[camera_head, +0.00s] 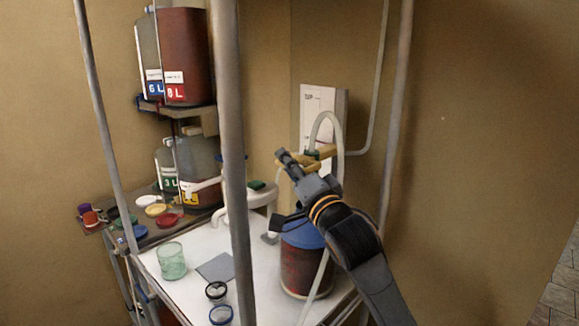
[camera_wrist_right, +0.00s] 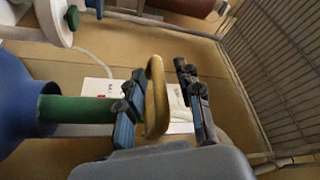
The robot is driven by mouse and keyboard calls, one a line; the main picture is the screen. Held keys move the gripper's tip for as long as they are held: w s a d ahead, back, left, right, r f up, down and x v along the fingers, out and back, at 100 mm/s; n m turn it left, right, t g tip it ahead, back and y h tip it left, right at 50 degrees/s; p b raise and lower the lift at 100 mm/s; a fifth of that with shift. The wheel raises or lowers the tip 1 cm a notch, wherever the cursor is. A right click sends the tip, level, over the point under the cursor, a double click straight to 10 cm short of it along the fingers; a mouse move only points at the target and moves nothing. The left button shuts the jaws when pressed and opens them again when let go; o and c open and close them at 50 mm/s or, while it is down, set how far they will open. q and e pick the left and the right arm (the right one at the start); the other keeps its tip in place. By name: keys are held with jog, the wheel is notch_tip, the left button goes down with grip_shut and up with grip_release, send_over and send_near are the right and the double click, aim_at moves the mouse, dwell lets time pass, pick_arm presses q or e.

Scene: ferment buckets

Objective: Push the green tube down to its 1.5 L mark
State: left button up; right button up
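The green tube (camera_wrist_right: 75,108) sticks out of the blue lid (camera_wrist_right: 22,100) in the right wrist view. In the head view, the blue lid (camera_head: 302,234) tops a dark red bucket (camera_head: 303,270), and most of the tube is hidden behind my right gripper. A yellow handle (camera_head: 322,157) shows above the lid, with a clear hose (camera_head: 326,116) looping over it. My right gripper (camera_head: 279,194) is open. In the wrist view, the yellow handle (camera_wrist_right: 156,95) lies between its spread fingers (camera_wrist_right: 163,98), with visible gaps. Contact is unclear. My left gripper is out of view.
A grey post (camera_head: 232,150) crosses the front of the white table (camera_head: 200,295). A glass beaker (camera_head: 172,260), a grey mat (camera_head: 214,267) and two small dark rings stand left of the bucket. Large labelled bottles (camera_head: 187,60) fill the shelves behind. A marked white panel (camera_head: 318,100) hangs behind the handle.

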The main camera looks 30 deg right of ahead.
jog(key=shift+s, duration=0.1)
jog(key=shift+s+f, duration=0.2)
jog(key=shift+s, duration=0.05)
jog(key=v, duration=0.6)
jog(key=shift+s, duration=0.4)
